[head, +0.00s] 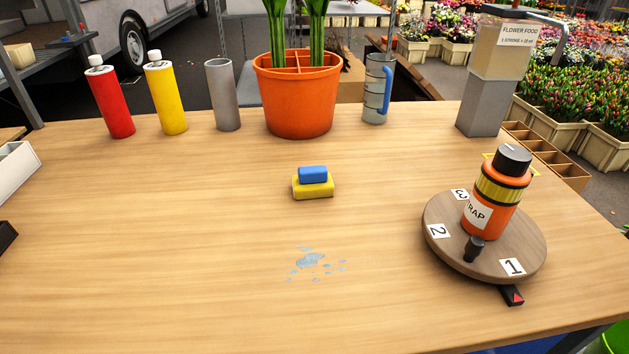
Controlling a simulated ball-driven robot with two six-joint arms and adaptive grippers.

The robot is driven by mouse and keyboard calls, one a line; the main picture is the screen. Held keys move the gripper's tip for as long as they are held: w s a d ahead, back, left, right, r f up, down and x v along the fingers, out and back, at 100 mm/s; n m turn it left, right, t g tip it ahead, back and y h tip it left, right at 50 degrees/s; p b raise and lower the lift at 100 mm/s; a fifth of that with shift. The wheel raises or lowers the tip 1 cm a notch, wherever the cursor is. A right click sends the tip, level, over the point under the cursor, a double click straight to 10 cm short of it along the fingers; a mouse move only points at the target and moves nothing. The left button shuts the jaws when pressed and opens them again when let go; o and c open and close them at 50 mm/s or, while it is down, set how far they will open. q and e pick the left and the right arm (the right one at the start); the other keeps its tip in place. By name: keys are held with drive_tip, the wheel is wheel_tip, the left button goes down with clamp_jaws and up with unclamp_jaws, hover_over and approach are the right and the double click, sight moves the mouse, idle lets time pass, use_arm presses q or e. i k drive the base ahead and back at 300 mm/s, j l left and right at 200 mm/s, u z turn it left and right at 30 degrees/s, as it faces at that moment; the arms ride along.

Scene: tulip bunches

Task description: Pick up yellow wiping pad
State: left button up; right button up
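A yellow wiping pad (313,191) lies flat near the middle of the wooden table. A smaller blue block (313,174) sits on top of it and covers most of its upper face. The pad's front side and edges show. Neither of my grippers is in view.
Wet spots (309,261) lie on the table (160,260) in front of the pad. A round turntable (440,248) with an orange bottle (499,190) stands at the right. An orange pot (297,105), bottles and cups line the back. The table around the pad is clear.

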sight(313, 182)
drive_tip(key=k+j+u, duration=0.15)
drive_tip(key=j+u, duration=0.2)
drive_tip(key=k+j+u, duration=0.1)
drive_tip(key=j+u, duration=0.3)
